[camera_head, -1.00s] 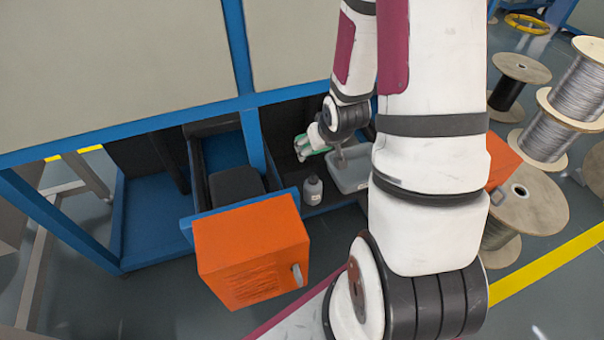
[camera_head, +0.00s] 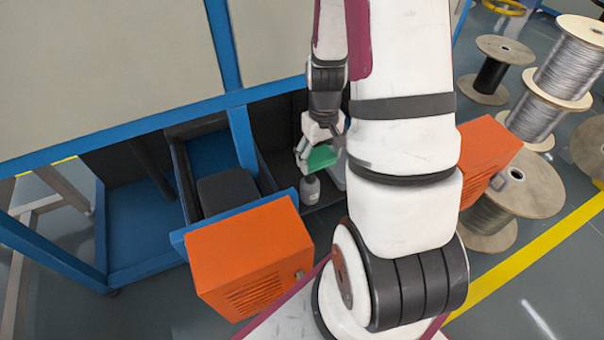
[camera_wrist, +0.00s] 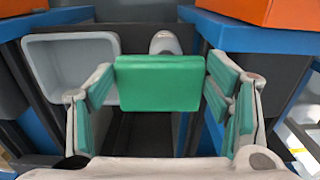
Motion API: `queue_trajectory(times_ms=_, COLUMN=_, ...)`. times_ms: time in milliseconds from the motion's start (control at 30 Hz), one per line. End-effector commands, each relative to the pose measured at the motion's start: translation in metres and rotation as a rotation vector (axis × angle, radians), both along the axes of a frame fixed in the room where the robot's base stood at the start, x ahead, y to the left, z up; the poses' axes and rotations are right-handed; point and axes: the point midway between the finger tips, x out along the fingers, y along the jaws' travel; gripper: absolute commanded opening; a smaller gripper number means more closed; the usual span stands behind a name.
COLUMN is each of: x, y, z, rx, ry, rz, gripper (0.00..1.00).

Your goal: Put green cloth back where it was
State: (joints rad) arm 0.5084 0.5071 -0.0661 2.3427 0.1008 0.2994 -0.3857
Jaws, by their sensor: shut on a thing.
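The green cloth (camera_wrist: 158,84) is a flat, folded block held between my fingertips in the wrist view. My gripper (camera_wrist: 160,76) is shut on it, with a finger at each side; the finger pads are green too. In the head view my gripper (camera_head: 313,157) holds the cloth (camera_head: 322,157) inside the blue-framed machine, just above or in front of a grey bottle (camera_head: 310,191). The bottle's top (camera_wrist: 165,42) shows behind the cloth in the wrist view. A grey bin (camera_wrist: 72,65) is to its left there. In the head view, my arm hides most of the bin.
An orange-fronted drawer (camera_head: 255,258) stands open at the left, with a dark thing inside. A second orange box (camera_head: 487,160) is to the right of my arm. Blue frame edges (camera_wrist: 255,36) lie close to my gripper. Cable spools (camera_head: 510,190) stand at the right.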

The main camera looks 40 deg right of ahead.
Motion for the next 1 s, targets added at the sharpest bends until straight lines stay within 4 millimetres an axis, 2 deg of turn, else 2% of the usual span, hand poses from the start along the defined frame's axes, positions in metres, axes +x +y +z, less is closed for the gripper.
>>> queue_trajectory(times_ms=33, x=0.014, y=-0.004, z=-0.001, rx=-0.002, ry=-0.003, rz=0.002, gripper=0.50)
queue_trajectory(times_ms=200, x=0.052, y=-0.015, z=-0.001, rx=-0.003, ry=-0.003, rz=0.001, gripper=0.50)
queue_trajectory(times_ms=467, x=0.102, y=-0.029, z=-0.003, rx=-0.001, ry=-0.001, rz=0.001, gripper=0.50)
queue_trajectory(times_ms=900, x=0.097, y=-0.027, z=-0.105, rx=0.002, ry=0.003, rz=-0.001, gripper=0.50)
queue_trajectory(times_ms=1000, x=0.097, y=-0.028, z=-0.122, rx=0.001, ry=0.002, rz=-0.002, gripper=0.50)
